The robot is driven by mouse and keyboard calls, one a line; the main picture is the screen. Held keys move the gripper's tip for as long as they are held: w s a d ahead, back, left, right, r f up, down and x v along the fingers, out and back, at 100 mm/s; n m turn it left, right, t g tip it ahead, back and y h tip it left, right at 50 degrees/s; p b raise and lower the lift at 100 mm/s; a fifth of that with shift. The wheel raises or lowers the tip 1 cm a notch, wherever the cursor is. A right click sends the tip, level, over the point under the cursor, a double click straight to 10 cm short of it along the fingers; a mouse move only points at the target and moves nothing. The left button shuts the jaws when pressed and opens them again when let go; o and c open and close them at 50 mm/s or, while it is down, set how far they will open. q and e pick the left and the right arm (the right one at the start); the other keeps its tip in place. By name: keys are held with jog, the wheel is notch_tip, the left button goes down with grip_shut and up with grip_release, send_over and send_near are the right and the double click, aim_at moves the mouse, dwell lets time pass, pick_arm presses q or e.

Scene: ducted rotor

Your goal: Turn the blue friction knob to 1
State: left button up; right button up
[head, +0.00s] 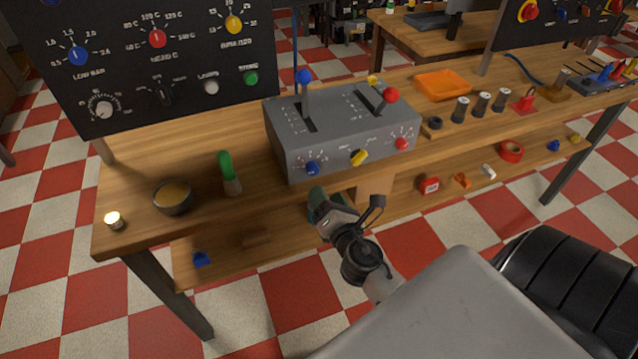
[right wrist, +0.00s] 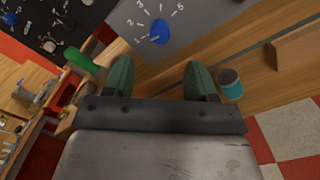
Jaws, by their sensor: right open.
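The blue friction knob (head: 312,168) is at the lower left on the front of the grey lever box (head: 345,135). In the right wrist view the blue knob (right wrist: 159,32) sits beside a printed scale of numbers; I cannot tell which number it points to. My right gripper (head: 320,198) is just below and in front of the knob in the head view. In the right wrist view its two green fingers (right wrist: 158,78) are apart with nothing between them, and the knob lies beyond their tips, not touched. My left gripper is not in view.
A yellow knob (head: 359,158) and a red knob (head: 401,144) are on the same box face. Blue and red levers rise from its top. A green-handled tool (head: 227,172) and a bowl (head: 173,197) stand to the left. A teal can (right wrist: 230,84) is right of the fingers.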

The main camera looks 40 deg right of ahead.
jog(key=shift+v, duration=1.45)
jog(key=s+a+f+m+g+y, duration=0.1)
jog(key=s+f+m+g, duration=0.15)
jog(key=f, duration=0.65)
jog(key=s+a+f+m+g+y, duration=0.1)
jog(key=s+f+m+g, duration=0.2)
jog(key=f, duration=0.6)
jog(key=s+a+f+m+g, duration=0.15)
jog(key=f+m, duration=0.25)
jog(key=f, duration=0.5)
jog(key=s+a+f+m+g+y, duration=0.1)
jog(key=s+f+m+g, duration=0.3)
jog(key=s+f, duration=0.5)
jog(key=s+a+f+m+g+y+p, duration=0.1)
jog(key=s+f+m+g, duration=0.4)
jog(key=s, duration=1.3)
notch_tip(320, 180, down, 4)
jog(key=a+m, duration=0.1)
jog(key=m, duration=0.3)
jog(key=shift+s, duration=0.25)
